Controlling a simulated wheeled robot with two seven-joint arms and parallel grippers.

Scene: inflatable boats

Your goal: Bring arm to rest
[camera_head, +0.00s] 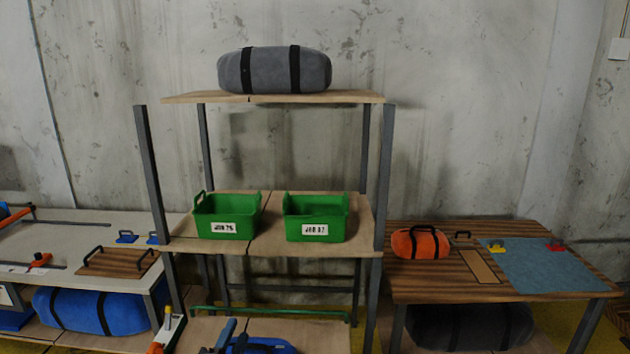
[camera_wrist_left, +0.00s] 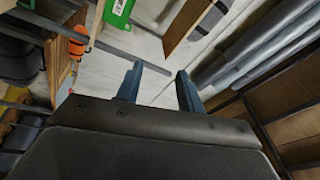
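My left gripper (camera_wrist_left: 160,69) shows in the left wrist view with its two blue-grey fingers apart and nothing between them. In that view it points at open space, with the pale wall and floor beyond. In the head view I cannot clearly pick out the left gripper from the blue items at the bottom edge. My right gripper is in neither view.
A shelf rack holds a grey bag (camera_head: 274,70) on top and two green bins (camera_head: 228,216) (camera_head: 317,219) in the middle. A table (camera_head: 440,290) at right bears an orange bag (camera_head: 420,243). A workbench (camera_head: 75,230) stands left, above a blue bag (camera_head: 92,311).

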